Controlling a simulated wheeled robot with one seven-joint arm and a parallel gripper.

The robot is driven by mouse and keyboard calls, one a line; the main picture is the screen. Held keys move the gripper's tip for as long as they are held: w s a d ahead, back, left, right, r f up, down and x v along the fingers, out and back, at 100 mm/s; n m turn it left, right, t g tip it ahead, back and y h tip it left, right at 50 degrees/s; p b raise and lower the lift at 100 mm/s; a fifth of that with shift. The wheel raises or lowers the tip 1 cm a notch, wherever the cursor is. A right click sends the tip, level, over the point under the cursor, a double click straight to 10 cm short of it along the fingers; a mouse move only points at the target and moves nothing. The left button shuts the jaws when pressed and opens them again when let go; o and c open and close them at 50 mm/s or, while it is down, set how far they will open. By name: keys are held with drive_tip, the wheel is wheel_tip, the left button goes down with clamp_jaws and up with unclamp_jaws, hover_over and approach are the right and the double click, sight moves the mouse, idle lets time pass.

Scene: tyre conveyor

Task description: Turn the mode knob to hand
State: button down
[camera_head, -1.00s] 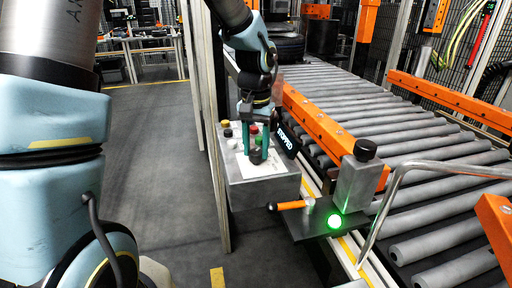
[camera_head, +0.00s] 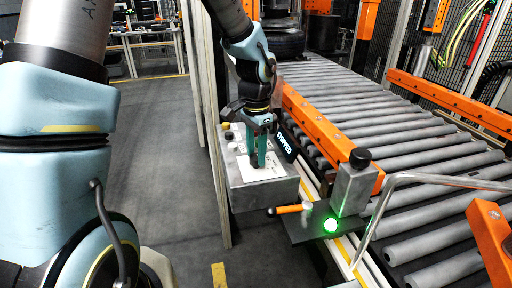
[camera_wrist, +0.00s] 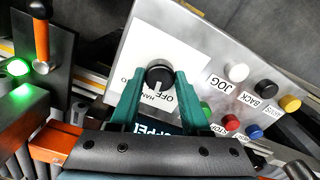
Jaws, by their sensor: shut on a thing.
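The mode knob (camera_wrist: 160,72) is round and black with a white pointer line, on a white label plate (camera_wrist: 150,35) of the grey control box (camera_head: 262,195). In the wrist view its line points down the picture, towards the upside-down OFF and HAND lettering; I cannot tell exactly which mark it meets. My gripper (camera_wrist: 160,76) has its two teal fingers on either side of the knob, shut on it. In the head view my gripper (camera_head: 257,162) reaches down onto the box top and hides the knob there.
White, black, yellow, green, red and blue buttons sit beside the plate, such as the yellow one (camera_wrist: 290,103). The roller conveyor (camera_head: 430,160) with orange rails runs on the right. A lever with an orange handle (camera_head: 290,209) and a lit green button (camera_head: 331,225) stand in front.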

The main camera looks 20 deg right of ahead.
sight(256, 155)
drive_tip(key=shift+m+p, duration=0.4)
drive_tip(key=shift+m, duration=0.4)
drive_tip(key=shift+c, duration=1.9)
unclamp_jaws()
wheel_tip(256, 155, up, 11)
drive_tip(key=b, duration=0.1)
drive_tip(key=shift+f, duration=0.1)
